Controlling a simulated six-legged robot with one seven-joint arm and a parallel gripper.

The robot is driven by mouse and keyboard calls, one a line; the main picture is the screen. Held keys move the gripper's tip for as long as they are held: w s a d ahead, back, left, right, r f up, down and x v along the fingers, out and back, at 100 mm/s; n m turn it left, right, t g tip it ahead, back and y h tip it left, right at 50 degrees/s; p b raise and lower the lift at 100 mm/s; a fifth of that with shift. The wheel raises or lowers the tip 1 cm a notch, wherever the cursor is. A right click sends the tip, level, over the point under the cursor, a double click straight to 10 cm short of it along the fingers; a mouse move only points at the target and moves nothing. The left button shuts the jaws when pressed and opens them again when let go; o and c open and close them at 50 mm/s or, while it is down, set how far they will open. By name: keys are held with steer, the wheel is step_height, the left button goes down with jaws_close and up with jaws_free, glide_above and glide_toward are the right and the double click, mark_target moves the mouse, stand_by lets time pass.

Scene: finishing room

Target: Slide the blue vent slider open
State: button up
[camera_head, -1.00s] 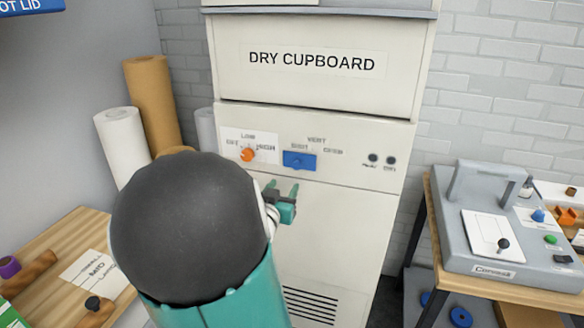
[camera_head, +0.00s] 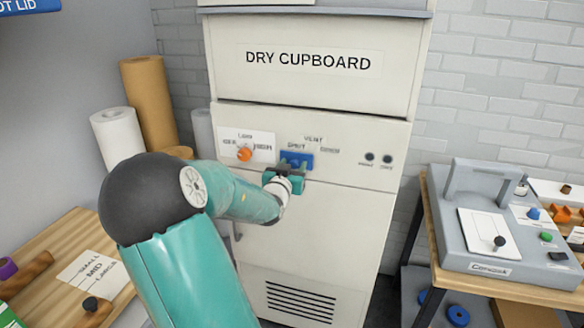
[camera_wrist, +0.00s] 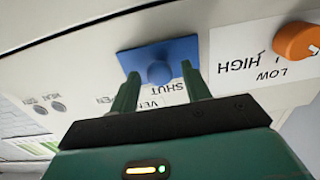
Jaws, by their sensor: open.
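The blue vent slider (camera_head: 297,157) is on the front panel of the dry cupboard, below the VENT label. It sits at the SHUT end, with the OPEN label to its right. In the wrist view the picture is turned over, and the slider shows as a blue plate (camera_wrist: 185,50) with a round knob. My gripper (camera_head: 287,168) is just in front of and slightly below the slider. In the wrist view its open fingers (camera_wrist: 159,74) stand on either side of the knob. I cannot tell whether they touch it.
An orange LOW/HIGH knob (camera_head: 244,154) is just left of the slider; it shows close by in the wrist view (camera_wrist: 297,41). Two dark round fittings (camera_head: 379,158) are to the right. A bench with a grey machine (camera_head: 490,255) stands at right. Paper rolls (camera_head: 148,95) stand at left.

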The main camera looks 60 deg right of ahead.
jaws_close()
steer(key=s, duration=0.3)
steer(key=s+d, duration=0.1)
steer(key=s, duration=0.6)
steer(key=shift+s+d, duration=0.2)
steer(key=shift+d, duration=0.15)
jaws_free()
steer(key=shift+s, duration=0.15)
steer(key=shift+w, duration=0.2)
steer(key=shift+a, duration=0.15)
